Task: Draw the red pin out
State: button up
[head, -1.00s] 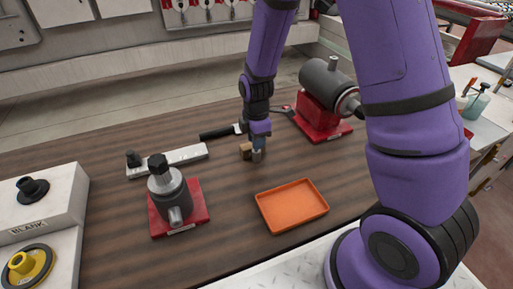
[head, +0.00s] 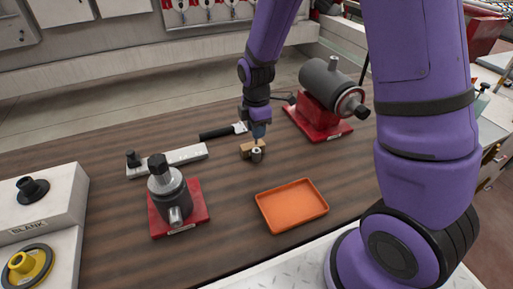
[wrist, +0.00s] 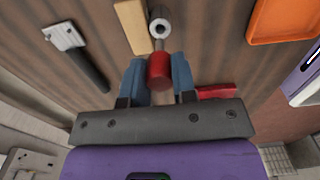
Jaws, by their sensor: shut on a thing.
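The red pin (wrist: 158,70) shows its red head between the two blue fingers of my gripper (wrist: 158,82) in the wrist view. My gripper is shut on that head. A thin grey shaft (wrist: 158,45) runs from the head toward a short grey hollow cylinder (wrist: 160,25). I cannot tell whether the shaft's tip is still inside it. In the head view my gripper (head: 258,134) is just above the grey cylinder (head: 257,154), which stands against a small wooden block (head: 246,149). The fingers hide the red head there.
An orange tray (head: 291,205) lies front right of the cylinder. A grey machine on a red base (head: 318,120) stands behind right. A grey fixture on a red plate (head: 179,208) stands left. A black-handled tool (head: 221,132) lies behind left. Bare tabletop lies between.

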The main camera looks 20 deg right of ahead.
jog(key=shift+r, duration=0.25)
jog(key=shift+r, duration=2)
